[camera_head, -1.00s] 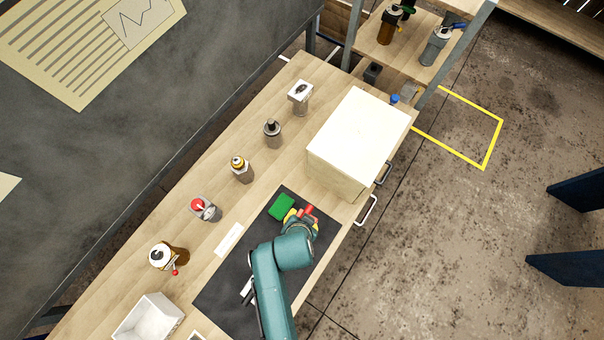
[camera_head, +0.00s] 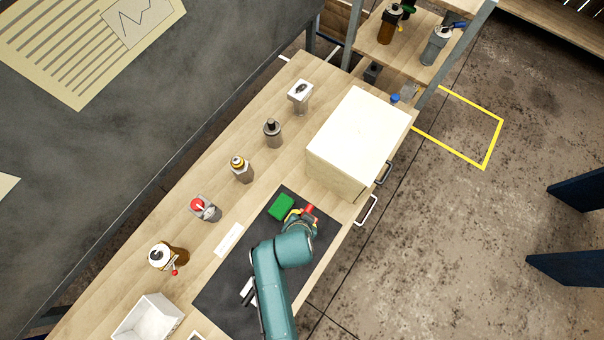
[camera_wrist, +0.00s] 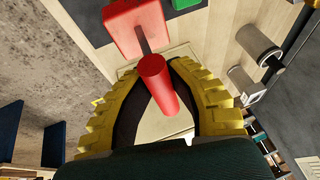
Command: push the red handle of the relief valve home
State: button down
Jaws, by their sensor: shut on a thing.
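The red handle (camera_wrist: 160,86) is a short red cylinder between my fingers in the wrist view. A thin grey rod joins its far end to a red block (camera_wrist: 135,24), and a length of this rod shows between them. My gripper (camera_wrist: 153,68) has yellow ribbed fingers with dark inner pads and is shut on the red handle. In the head view my gripper (camera_head: 299,214) is over the black mat, with red parts (camera_head: 309,209) just beyond it. My arm hides most of the handle there.
A green block (camera_head: 281,206) lies on the black mat (camera_head: 225,290) next to my gripper. A large pale box (camera_head: 360,135) stands beyond it. Several bottle-like parts, including one with a red top (camera_head: 197,204), line the bench. A white bin (camera_head: 148,318) is at lower left.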

notch_tip(320, 180, down, 5)
jog(key=shift+s+f+b, duration=0.1)
jog(key=shift+b, duration=1.15)
jog(key=c, duration=0.9)
grip_release()
jog(key=shift+r, duration=0.2)
jog(key=v, duration=1.2)
